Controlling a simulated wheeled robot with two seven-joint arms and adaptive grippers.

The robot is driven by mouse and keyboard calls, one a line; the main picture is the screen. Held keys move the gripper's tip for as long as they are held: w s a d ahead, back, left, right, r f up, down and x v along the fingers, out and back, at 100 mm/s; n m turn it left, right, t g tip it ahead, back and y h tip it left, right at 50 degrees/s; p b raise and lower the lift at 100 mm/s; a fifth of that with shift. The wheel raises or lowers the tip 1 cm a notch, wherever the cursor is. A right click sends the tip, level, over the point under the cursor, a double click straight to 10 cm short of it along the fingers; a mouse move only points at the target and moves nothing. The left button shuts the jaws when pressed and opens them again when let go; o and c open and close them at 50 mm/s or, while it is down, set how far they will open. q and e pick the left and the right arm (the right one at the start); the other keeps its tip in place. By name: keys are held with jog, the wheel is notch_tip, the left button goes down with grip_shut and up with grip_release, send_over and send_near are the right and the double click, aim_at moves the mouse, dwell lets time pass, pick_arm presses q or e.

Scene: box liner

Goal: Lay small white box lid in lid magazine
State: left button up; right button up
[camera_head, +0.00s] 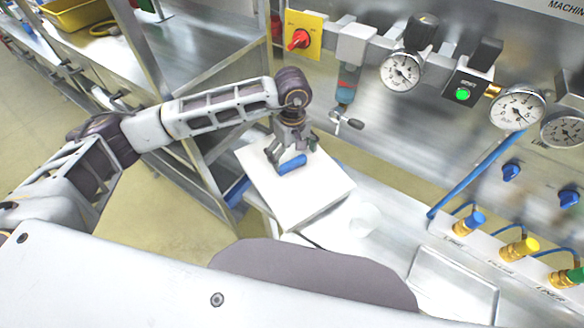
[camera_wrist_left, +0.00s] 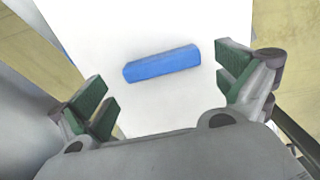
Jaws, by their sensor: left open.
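A flat white box lid (camera_head: 310,197) with a blue grip bar (camera_head: 291,165) on its top lies level below my left gripper, near the middle of the head view. In the left wrist view the white lid (camera_wrist_left: 95,40) fills the centre, and the blue bar (camera_wrist_left: 162,64) lies across it. My left gripper (camera_head: 287,151) is open and points down over the bar. Its green-padded fingers are on either side of the bar, apart from it, in the left wrist view (camera_wrist_left: 165,92). I cannot make out the lid magazine for certain. My right gripper is not in view.
A steel panel with gauges (camera_head: 402,71), a red rotary switch (camera_head: 299,39) and a blue hose (camera_head: 480,172) stands behind. A clear-topped tray (camera_head: 452,287) is at lower right. A metal rack post (camera_head: 137,45) stands left of the lid.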

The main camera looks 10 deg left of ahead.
aim_at(292, 162)
pick_arm(q)
notch_tip(292, 162, down, 3)
jog(key=shift+r+p, duration=0.15)
jog(key=shift+p, duration=0.3)
jog(key=shift+f, duration=0.55)
jog(key=shift+c, duration=0.3)
jog(key=c, duration=0.9)
jog(key=shift+r, duration=0.15)
